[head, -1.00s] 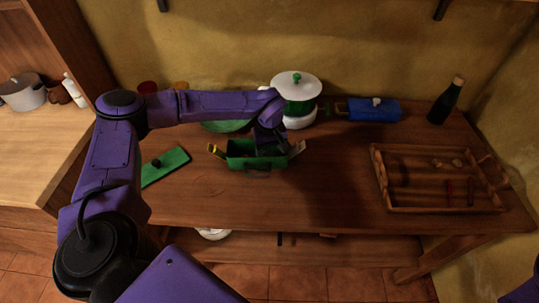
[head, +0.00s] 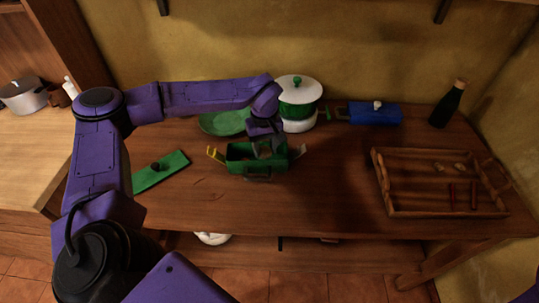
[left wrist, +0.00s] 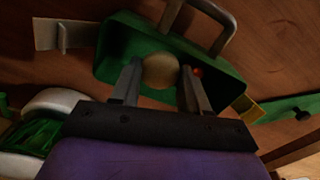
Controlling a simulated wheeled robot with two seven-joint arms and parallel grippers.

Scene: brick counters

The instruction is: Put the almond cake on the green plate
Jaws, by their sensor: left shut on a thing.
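The almond cake, a round beige piece (left wrist: 160,70), sits between the fingers of my left gripper (head: 266,152) in the left wrist view. The gripper is shut on it. The fingers are at the open green box (head: 240,167), which has its flaps out to the sides; the cake is hidden in the head view. In the left wrist view the box (left wrist: 120,60) lies behind the fingers. The green plate (head: 222,123) lies behind the box to the left, partly covered by my left arm. My right gripper is not in view.
A green lid (head: 165,170) lies left of the box. A green and white pot (head: 300,95) stands behind it, with a blue box (head: 375,113) and a dark bottle (head: 447,105) further right. A wooden tray (head: 440,212) holds small items. The table's front middle is clear.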

